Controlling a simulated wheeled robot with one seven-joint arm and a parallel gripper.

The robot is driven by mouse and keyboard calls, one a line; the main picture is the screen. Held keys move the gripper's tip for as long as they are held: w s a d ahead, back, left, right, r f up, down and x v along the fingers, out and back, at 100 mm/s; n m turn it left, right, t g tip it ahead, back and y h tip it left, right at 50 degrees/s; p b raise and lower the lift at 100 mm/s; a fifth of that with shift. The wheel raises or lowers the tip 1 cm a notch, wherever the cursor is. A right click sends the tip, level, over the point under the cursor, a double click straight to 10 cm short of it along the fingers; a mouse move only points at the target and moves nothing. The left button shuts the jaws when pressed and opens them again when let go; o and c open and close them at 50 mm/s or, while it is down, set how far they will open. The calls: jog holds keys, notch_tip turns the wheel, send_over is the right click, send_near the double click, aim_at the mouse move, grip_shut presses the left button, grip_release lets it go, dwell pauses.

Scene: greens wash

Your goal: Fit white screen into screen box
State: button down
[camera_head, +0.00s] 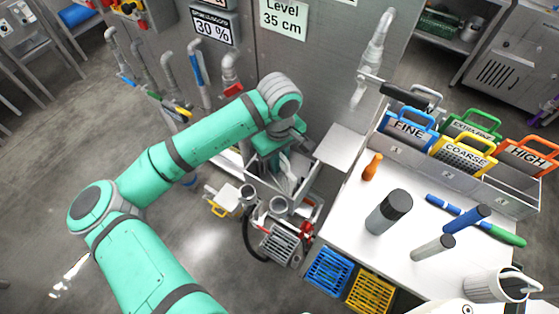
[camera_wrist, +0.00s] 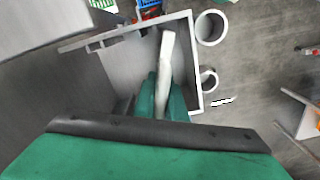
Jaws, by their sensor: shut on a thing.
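My gripper (camera_wrist: 160,100) is shut on the white screen (camera_wrist: 166,62), which stands up between the fingers. The screen box (camera_wrist: 188,20) is an open-topped grey box. In the wrist view the screen lies within the outline of the box's opening. How deep it sits is hidden by the gripper. In the head view my gripper (camera_head: 285,160) is over the box (camera_head: 303,188), and the screen (camera_head: 290,183) shows as a pale piece below it.
White pipe ends (camera_wrist: 210,27) stand beside the box. At right is a white table (camera_head: 345,215) with bottles, brushes and a rack of labelled screens: blue FINE (camera_head: 408,128), green EXTRA FINE, yellow COARSE (camera_head: 463,155) and orange HIGH (camera_head: 527,157). Blue and yellow crates stand below the table.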

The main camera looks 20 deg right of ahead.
jog(key=c, duration=1.8)
grip_release()
jog(key=shift+d, duration=0.1)
notch_tip(320, 180, up, 12)
jog(key=shift+r, duration=0.2)
